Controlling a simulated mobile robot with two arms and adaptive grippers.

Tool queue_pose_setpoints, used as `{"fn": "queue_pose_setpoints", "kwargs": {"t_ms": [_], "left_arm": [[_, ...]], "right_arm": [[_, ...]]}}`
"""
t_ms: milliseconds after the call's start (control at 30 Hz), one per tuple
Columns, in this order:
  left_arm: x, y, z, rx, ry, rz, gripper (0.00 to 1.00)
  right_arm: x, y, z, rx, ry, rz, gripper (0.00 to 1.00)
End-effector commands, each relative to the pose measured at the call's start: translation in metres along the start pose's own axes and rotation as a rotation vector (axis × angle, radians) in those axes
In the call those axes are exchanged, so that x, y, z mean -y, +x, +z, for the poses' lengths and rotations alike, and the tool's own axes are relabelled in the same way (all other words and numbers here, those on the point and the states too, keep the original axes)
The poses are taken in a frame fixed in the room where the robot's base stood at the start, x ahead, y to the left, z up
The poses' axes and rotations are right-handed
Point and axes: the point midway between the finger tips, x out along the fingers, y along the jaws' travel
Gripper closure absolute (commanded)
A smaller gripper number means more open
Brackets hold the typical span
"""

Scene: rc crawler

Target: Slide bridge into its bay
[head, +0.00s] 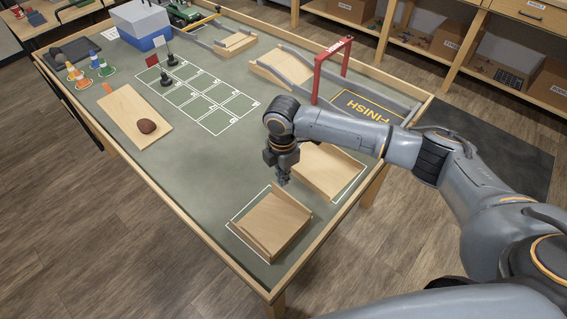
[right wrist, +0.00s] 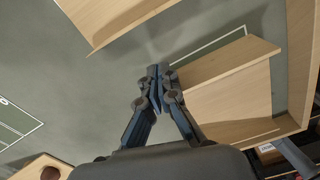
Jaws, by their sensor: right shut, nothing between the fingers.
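I cannot tell for sure which wooden piece is the bridge. A near wooden piece (head: 270,225) with raised edges sits over a white outline at the table's near corner; it also shows in the right wrist view (right wrist: 235,97). A second wooden piece (head: 333,170) sits on another white outline beyond it, partly behind my arm; it is at the top left in the right wrist view (right wrist: 112,14). My right gripper (head: 284,182) points down between the two pieces, shut and empty. In the right wrist view its fingertips (right wrist: 158,72) meet beside the near piece. My left gripper is not in view.
A wooden rim (head: 190,235) borders the table. A red gate (head: 331,70), a railed ramp (head: 280,66) and a FINISH mark (head: 366,106) are farther back. Table left of the near piece is clear.

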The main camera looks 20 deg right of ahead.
Motion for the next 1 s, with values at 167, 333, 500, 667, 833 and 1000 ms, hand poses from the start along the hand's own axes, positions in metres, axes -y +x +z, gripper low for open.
{"fn": "queue_pose_setpoints", "kwargs": {"t_ms": [167,333,500,667,833,1000], "left_arm": [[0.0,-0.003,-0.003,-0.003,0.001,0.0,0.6],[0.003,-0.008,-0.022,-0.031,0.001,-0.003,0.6],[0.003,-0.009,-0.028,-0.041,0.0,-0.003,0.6],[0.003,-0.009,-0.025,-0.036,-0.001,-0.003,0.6],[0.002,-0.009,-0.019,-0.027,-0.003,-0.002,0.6],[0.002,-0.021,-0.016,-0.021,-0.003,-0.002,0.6]], "right_arm": [[0.0,0.03,0.007,0.003,0.006,0.0,1.0],[0.0,0.029,0.031,0.003,0.003,0.0,1.0],[0.001,0.03,0.04,0.002,0.001,0.0,1.0],[0.0,0.03,0.041,0.001,0.001,0.001,1.0],[0.0,0.03,0.041,0.001,0.001,0.001,1.0],[0.001,0.027,0.056,0.001,0.005,-0.001,1.0]]}}
